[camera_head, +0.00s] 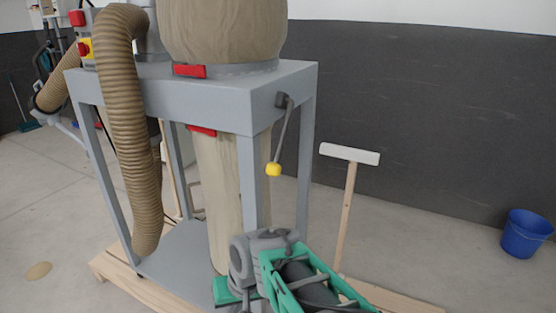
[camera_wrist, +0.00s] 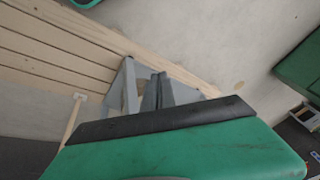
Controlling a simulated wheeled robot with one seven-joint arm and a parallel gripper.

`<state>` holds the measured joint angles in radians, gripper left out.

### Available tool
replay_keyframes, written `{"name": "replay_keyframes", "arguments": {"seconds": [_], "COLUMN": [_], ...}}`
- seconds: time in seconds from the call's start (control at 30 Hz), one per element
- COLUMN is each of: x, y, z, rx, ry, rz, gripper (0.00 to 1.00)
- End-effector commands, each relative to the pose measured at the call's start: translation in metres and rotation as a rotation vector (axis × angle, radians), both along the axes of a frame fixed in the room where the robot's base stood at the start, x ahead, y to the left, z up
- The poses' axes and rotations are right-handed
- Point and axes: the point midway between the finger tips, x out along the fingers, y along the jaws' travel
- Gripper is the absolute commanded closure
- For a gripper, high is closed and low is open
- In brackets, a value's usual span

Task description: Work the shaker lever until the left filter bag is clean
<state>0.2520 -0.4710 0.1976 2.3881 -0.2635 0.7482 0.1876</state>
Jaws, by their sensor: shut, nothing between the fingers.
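The shaker lever is a grey rod with a yellow knob (camera_head: 274,169). It hangs down, slightly slanted, from a pivot on the right end of the grey machine frame (camera_head: 200,93). A filter bag (camera_head: 222,28) stands on top, tan and dusty-looking, its upper part cut off; I cannot tell whether it is the left one. My green and grey arm rises from the bottom of the head view, below the knob and apart from it. My gripper (camera_wrist: 152,78) shows in the wrist view, its grey fingers together and empty beyond a black-edged green part. Its fingertips are unclear in the head view.
A tan collecting bag (camera_head: 222,205) hangs under the frame. A ribbed hose (camera_head: 125,120) runs down the left side. A wooden T-shaped tool (camera_head: 349,155) stands right of the machine. A blue bucket (camera_head: 526,234) is far right. The floor between is mostly clear.

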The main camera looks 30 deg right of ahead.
Motion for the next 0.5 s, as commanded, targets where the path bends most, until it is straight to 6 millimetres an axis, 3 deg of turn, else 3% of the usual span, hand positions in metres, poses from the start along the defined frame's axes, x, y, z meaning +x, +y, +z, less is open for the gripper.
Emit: {"name": "replay_keyframes", "arguments": {"seconds": [0.03,0.1,0.17,0.23,0.3,0.4,0.5], "x": [0.022,0.056,0.080,0.097,0.103,0.093,0.078], "y": [-0.020,-0.050,-0.083,-0.128,-0.177,-0.238,-0.275], "z": [0.022,0.045,0.069,0.101,0.135,0.176,0.202], "rx": [0.082,0.239,0.391,0.583,0.774,1.009,1.162], "ry": [-0.039,-0.127,-0.212,-0.316,-0.427,-0.562,-0.652], "rz": [-0.124,-0.316,-0.484,-0.678,-0.847,-1.023,-1.112], "gripper": [1.00,1.00,1.00,1.00,1.00,1.00,1.00]}}
